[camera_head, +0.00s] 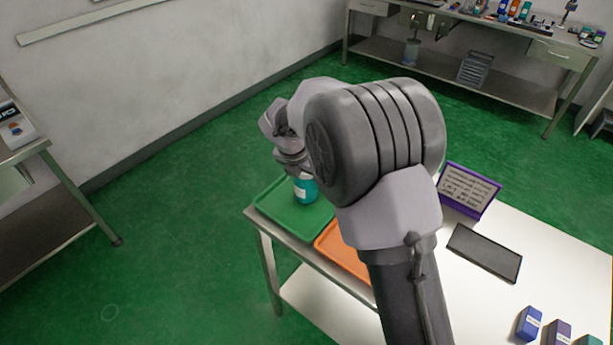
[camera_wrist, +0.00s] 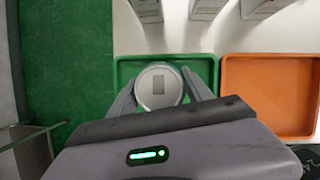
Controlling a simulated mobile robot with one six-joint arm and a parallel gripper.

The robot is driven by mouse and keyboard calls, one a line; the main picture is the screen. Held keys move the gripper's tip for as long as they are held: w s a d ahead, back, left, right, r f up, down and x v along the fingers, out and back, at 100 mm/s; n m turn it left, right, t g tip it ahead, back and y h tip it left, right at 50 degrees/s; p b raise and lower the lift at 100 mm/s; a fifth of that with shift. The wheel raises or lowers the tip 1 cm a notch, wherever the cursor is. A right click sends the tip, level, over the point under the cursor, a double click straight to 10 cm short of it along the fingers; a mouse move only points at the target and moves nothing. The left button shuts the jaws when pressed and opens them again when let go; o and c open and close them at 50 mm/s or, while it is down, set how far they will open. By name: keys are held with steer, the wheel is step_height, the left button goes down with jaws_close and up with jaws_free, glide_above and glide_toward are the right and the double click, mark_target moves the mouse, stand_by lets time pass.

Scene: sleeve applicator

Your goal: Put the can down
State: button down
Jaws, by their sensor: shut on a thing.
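The can (camera_head: 306,189) is teal with a pale label, upright, at the green tray (camera_head: 270,203) on the left end of the white table. In the wrist view its round silvery lid (camera_wrist: 158,86) sits between the two fingers of my gripper (camera_wrist: 161,90), which is shut on it. The green tray also shows in the wrist view (camera_wrist: 127,70), around and behind the can. I cannot tell whether the can's base touches the tray floor. My arm hides much of the gripper in the head view.
An orange tray (camera_head: 338,252) lies right beside the green one. A purple-framed sign (camera_head: 468,190), a dark flat pad (camera_head: 485,252) and small boxes (camera_head: 529,322) are further right on the table. A steel bench (camera_head: 500,40) with bottles stands at the back.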

steer(key=shift+f, duration=0.15)
steer(key=shift+c, duration=2.2)
jaws_free()
